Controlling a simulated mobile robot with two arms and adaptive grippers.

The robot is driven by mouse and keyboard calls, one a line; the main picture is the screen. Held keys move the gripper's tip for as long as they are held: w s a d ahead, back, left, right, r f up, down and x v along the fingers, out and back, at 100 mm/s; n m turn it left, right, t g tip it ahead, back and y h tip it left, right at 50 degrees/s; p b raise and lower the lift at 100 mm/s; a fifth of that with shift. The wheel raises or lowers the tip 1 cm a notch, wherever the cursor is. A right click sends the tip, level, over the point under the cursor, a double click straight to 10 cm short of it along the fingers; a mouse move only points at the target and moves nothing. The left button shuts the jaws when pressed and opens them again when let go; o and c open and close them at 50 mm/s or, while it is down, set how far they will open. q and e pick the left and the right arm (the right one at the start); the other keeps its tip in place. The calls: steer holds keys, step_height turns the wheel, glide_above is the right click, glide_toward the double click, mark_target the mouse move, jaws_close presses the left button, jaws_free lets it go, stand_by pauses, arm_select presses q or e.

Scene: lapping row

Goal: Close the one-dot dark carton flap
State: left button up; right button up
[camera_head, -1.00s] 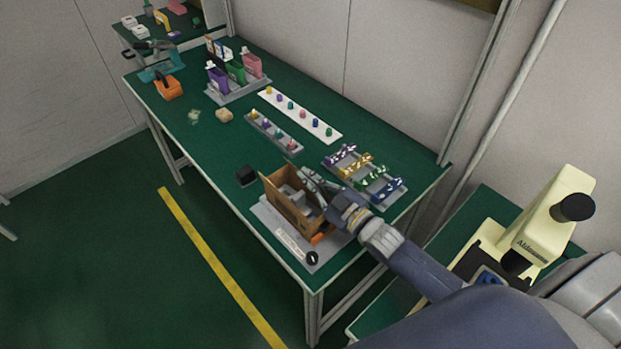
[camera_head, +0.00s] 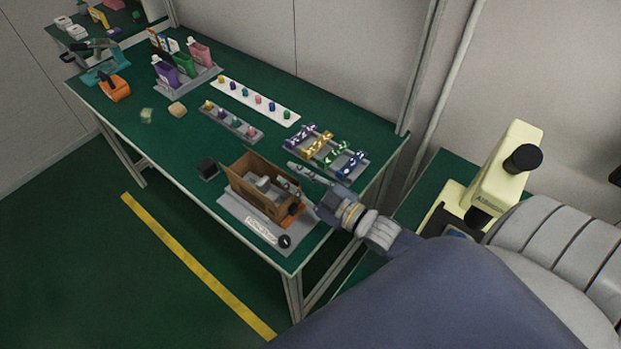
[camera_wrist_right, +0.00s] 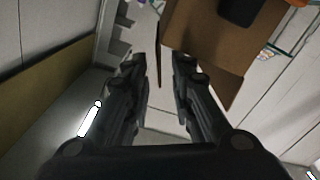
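The brown carton (camera_head: 238,190) stands open-topped on a grey board (camera_head: 238,212) near the table's front corner. Grey and white items show inside it. A brown panel (camera_head: 262,167) stands upright at its back. I cannot make out any dots, so I cannot tell which flap is the one-dot dark one. My right gripper (camera_head: 298,170) is just beyond the carton's right end. In the wrist view its two fingers (camera_wrist_right: 161,62) are apart, with a thin dark panel edge (camera_wrist_right: 159,45) showing between or beyond them; contact is unclear. The carton's brown wall (camera_wrist_right: 205,30) is close by. My left gripper is out of view.
A black block (camera_head: 207,169) sits left of the carton, and a black ring (camera_head: 284,241) lies on the board's front. A rack of coloured pieces (camera_head: 328,148) is close behind my right gripper. A cream microscope (camera_head: 497,180) stands to the right.

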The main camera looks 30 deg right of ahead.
steer(key=shift+v, duration=2.45)
